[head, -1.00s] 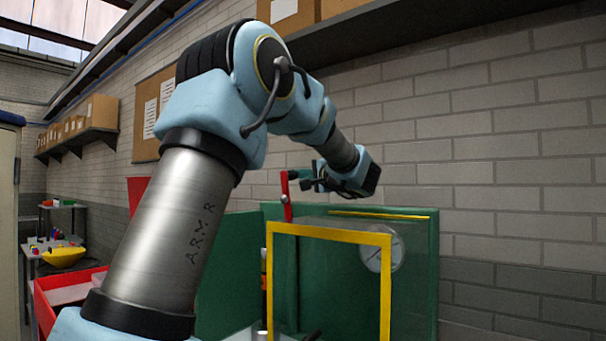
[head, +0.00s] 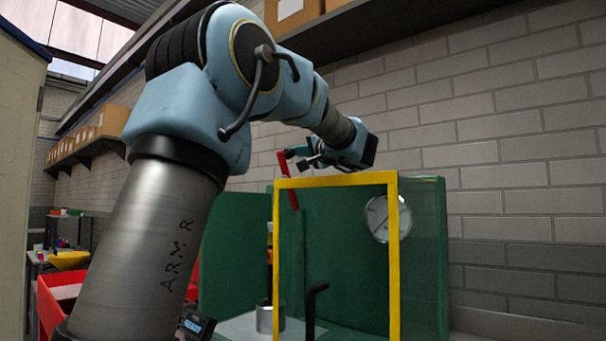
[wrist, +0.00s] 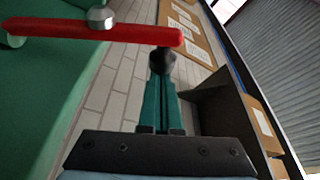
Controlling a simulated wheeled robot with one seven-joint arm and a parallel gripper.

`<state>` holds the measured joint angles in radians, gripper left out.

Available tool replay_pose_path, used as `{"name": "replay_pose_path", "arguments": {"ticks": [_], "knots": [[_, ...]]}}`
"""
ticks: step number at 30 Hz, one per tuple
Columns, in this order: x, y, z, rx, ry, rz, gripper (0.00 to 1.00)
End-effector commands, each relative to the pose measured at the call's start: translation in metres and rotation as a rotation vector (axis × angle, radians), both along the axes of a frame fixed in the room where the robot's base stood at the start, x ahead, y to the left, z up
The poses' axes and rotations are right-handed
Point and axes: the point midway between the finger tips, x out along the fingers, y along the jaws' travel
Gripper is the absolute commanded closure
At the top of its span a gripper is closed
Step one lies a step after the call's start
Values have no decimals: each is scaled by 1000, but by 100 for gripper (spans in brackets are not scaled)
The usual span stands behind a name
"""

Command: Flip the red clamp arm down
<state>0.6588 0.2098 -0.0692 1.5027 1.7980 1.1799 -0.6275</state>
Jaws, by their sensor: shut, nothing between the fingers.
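The red clamp arm (head: 284,166) stands nearly upright in the head view, its top leaning slightly left, behind the top bar of a yellow frame. In the wrist view it is a long red bar (wrist: 85,31) crossing the top left, with a silver round pivot on it. My gripper (head: 291,152) is at the upper end of the clamp arm in the head view. In the wrist view its green fingers (wrist: 161,85) are together, and a dark round knob at the bar's right end sits at their tips. Whether they touch it is unclear.
The yellow frame (head: 393,260) stands in front of green panels (head: 345,255) with a round gauge (head: 377,217). A black bent handle (head: 312,305) and a metal cylinder (head: 265,318) are below. A brick wall is behind, and a shelf with boxes hangs above.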

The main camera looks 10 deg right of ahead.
Motion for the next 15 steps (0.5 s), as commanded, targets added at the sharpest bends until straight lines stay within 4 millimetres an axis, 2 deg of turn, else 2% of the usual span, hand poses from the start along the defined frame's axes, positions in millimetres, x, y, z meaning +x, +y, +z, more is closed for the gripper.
{"name": "replay_pose_path", "arguments": {"ticks": [1, 15], "knots": [[-3, 3, -8, -7, -6, 0, 100], [-22, 24, -11, -3, -2, 0, 100]]}}
